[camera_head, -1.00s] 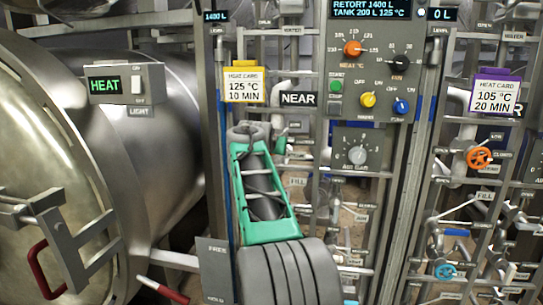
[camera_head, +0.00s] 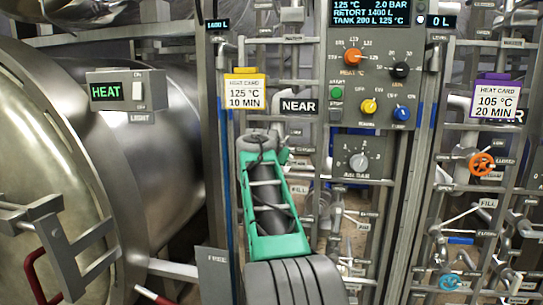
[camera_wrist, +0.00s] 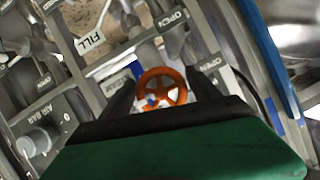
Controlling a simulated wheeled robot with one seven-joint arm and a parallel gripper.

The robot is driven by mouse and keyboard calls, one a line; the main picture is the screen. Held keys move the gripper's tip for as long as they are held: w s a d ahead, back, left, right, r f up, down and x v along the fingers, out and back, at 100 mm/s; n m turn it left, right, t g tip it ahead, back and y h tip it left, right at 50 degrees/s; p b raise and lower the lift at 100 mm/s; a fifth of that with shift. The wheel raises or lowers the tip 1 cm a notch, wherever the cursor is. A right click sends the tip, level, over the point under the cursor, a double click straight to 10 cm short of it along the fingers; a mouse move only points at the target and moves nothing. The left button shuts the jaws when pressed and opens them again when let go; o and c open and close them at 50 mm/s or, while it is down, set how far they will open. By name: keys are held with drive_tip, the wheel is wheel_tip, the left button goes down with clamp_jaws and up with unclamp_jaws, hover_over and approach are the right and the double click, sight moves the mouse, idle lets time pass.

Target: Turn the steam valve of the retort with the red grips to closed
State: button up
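In the head view my green arm link covers this part of the NEAR panel, so the wheel and fingertips are hidden there. The retort (camera_head: 45,150) at left has red grips (camera_head: 35,277) on its door; another red grip (camera_head: 152,296) is at the bottom.
A second orange wheel (camera_head: 481,164) is on the right panel, with a blue wheel (camera_head: 449,282) below it. A control panel (camera_head: 372,65) with knobs and a display stands between. Pipes and label plates crowd my gripper, including a FILL plate (camera_wrist: 90,42) and a knob (camera_wrist: 35,142).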

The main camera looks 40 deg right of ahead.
drive_tip(key=shift+o, duration=1)
drive_tip(key=v, duration=0.8)
drive_tip(key=shift+b, duration=0.3)
